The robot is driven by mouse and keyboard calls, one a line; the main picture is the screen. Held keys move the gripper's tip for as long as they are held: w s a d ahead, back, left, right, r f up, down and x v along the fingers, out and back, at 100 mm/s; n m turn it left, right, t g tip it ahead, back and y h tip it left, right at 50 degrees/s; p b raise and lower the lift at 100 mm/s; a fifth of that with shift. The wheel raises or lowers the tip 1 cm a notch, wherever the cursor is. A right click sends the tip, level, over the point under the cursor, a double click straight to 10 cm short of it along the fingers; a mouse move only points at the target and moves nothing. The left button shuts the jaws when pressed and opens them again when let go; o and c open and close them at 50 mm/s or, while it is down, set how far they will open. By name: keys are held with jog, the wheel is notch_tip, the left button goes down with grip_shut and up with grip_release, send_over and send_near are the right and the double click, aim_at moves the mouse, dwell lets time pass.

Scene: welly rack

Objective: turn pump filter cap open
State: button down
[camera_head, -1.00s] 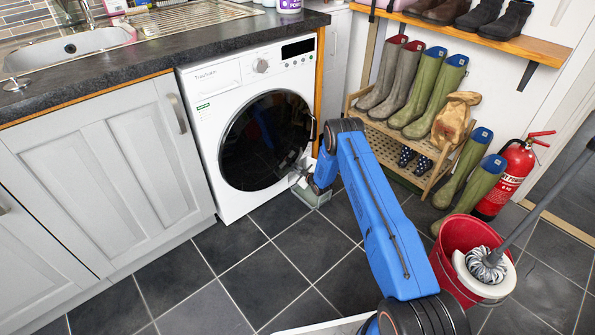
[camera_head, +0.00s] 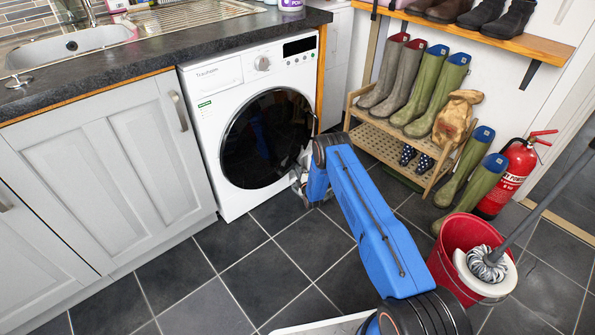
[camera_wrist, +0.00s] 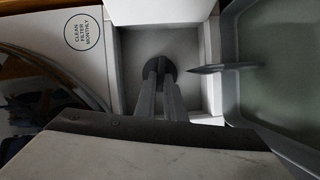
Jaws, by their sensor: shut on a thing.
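The white washing machine (camera_head: 205,130) stands under the worktop with its round dark door closed. In the wrist view, a square recess in its panel (camera_wrist: 130,95) holds the dark round filter cap (camera_wrist: 158,62). My gripper (camera_wrist: 160,74) reaches into the recess with its two grey fingers shut on the cap, hiding part of it. In the head view, my gripper (camera_head: 300,180) is at the machine's lower right and mostly hidden by my blue arm. How far the cap is turned I cannot tell.
A grey-green tray (camera_wrist: 232,100) lies right beside the recess in the wrist view. A thin dark piece (camera_wrist: 222,68) juts between them. A slatted boot rack (camera_head: 395,145), red bucket (camera_head: 447,265) and fire extinguisher (camera_head: 513,175) stand to the right.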

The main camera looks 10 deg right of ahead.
jog(key=shift+a+f+n+t, duration=0.1)
jog(key=shift+f+n+t, duration=0.1)
jog(key=shift+n, duration=0.3)
jog(key=shift+f+n+t, duration=0.1)
jog(key=shift+n+t, duration=0.1)
jog(key=shift+n, duration=0.3)
jog(key=c, duration=1.8)
grip_release()
jog(key=shift+c, duration=0.2)
jog(key=shift+r, duration=0.1)
